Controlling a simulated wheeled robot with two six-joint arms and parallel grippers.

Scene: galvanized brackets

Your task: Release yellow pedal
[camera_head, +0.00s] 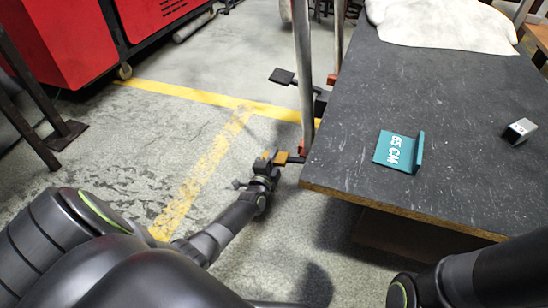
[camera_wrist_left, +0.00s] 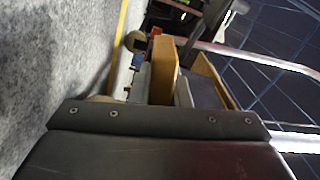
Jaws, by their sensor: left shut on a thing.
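The yellow pedal (camera_head: 281,158) is a small orange-yellow block low beside the table leg, in the middle of the head view. My left gripper (camera_head: 268,158) reaches it from the left and is shut on it. In the left wrist view the yellow pedal (camera_wrist_left: 165,68) stands as an ochre slab just beyond the dark gripper body; the fingertips are partly hidden. My right arm shows at the lower right of the head view, but its gripper is out of frame.
A dark workbench (camera_head: 345,165) stands at the right, with a teal bracket (camera_head: 398,152), a small metal piece (camera_head: 519,131) and a white cloth (camera_head: 440,22). A black pedal (camera_head: 282,76) lies farther back by the metal legs. Red cabinets (camera_head: 60,40) stand at the upper left.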

